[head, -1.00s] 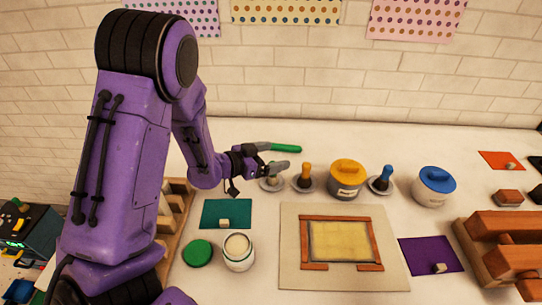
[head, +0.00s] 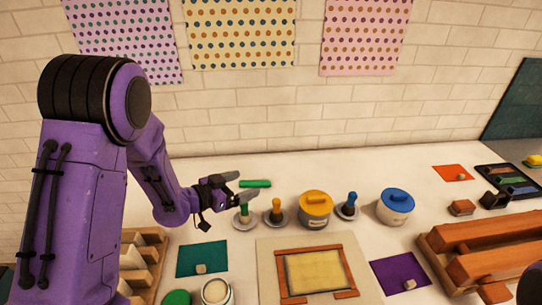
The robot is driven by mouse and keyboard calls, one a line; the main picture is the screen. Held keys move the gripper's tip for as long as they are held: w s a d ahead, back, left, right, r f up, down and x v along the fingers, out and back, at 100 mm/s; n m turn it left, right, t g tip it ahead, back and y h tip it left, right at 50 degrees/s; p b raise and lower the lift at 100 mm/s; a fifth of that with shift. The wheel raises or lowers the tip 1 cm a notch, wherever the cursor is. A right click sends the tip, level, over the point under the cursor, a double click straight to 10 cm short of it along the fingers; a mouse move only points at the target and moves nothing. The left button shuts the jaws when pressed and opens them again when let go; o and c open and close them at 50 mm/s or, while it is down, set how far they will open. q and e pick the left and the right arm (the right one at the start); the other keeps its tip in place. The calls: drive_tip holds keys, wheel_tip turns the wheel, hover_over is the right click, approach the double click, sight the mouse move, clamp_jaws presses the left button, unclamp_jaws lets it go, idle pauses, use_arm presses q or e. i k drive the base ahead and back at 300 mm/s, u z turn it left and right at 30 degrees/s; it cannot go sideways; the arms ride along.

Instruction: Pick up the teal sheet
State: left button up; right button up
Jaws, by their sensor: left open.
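The teal sheet (head: 190,262) lies flat on the white table at the left, with a small pale block (head: 201,268) resting on it. My left gripper (head: 243,188) is open, above and behind the sheet, pointing right. Its fingers are close to a green-handled tool (head: 245,212) standing on a round grey base; I cannot tell whether they touch it. My right gripper is out of view.
A wooden frame (head: 311,298) on a pale board is right of the sheet. An orange-handled tool (head: 277,208), yellow-lidded pot (head: 316,207) and blue-lidded pot (head: 395,206) stand behind. A purple sheet (head: 388,270) lies right. A wooden rack (head: 150,254) stands left.

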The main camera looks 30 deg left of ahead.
sight(195, 259)
drive_tip(key=k, duration=1.5)
